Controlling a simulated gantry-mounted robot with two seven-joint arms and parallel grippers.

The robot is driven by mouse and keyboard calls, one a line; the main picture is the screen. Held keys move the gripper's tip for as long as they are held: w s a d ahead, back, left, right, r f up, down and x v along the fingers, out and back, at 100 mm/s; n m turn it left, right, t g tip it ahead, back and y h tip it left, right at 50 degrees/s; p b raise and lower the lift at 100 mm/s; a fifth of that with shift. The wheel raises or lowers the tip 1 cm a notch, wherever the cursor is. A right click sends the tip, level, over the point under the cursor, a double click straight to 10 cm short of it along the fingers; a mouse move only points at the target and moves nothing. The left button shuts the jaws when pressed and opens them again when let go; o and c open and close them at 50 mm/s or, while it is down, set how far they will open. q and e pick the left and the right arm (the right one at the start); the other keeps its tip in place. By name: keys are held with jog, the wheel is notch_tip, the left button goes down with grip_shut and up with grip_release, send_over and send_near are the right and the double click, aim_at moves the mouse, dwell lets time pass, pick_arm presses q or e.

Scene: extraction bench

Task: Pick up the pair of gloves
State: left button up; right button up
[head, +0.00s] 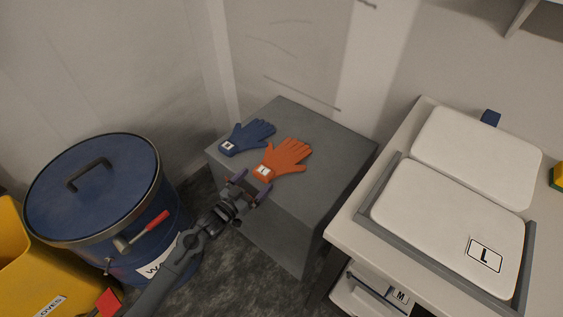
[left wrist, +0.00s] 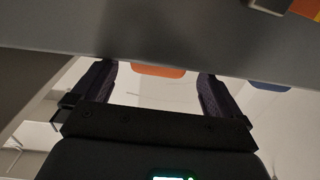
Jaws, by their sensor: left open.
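A blue glove (head: 249,136) and an orange glove (head: 286,158) lie side by side, flat, on a grey cabinet top (head: 335,150). Each has a white label on its cuff, and the fingers point toward the back right. My left gripper (head: 252,184) is open and empty at the cabinet's near edge, just in front of the orange cuff. In the left wrist view, its fingers (left wrist: 157,88) stand apart with an orange patch (left wrist: 158,71), likely the orange glove, beyond the gap. A blue patch (left wrist: 269,86) shows to the right. My right gripper is out of view.
A blue lidded drum (head: 100,185) with a red-handled tool stands left of the cabinet. A yellow bin (head: 22,255) is at the far left. A white bench (head: 345,225) with two white-lidded containers (head: 450,225) stands right. The cabinet's right part is clear.

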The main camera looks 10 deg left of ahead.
aim_at(259, 177)
pick_arm(q)
jog(key=b+x, duration=0.2)
jog(key=x, duration=0.1)
jog(key=shift+w+d+f, duration=0.1)
jog(key=shift+w+d, duration=0.05)
jog(key=shift+w, duration=0.1)
jog(key=shift+w+d, duration=0.2)
jog(key=shift+w, duration=0.2)
jog(key=shift+s, duration=0.1)
jog(key=shift+c, duration=0.3)
jog(key=c, duration=0.9)
jog(key=shift+c, duration=0.2)
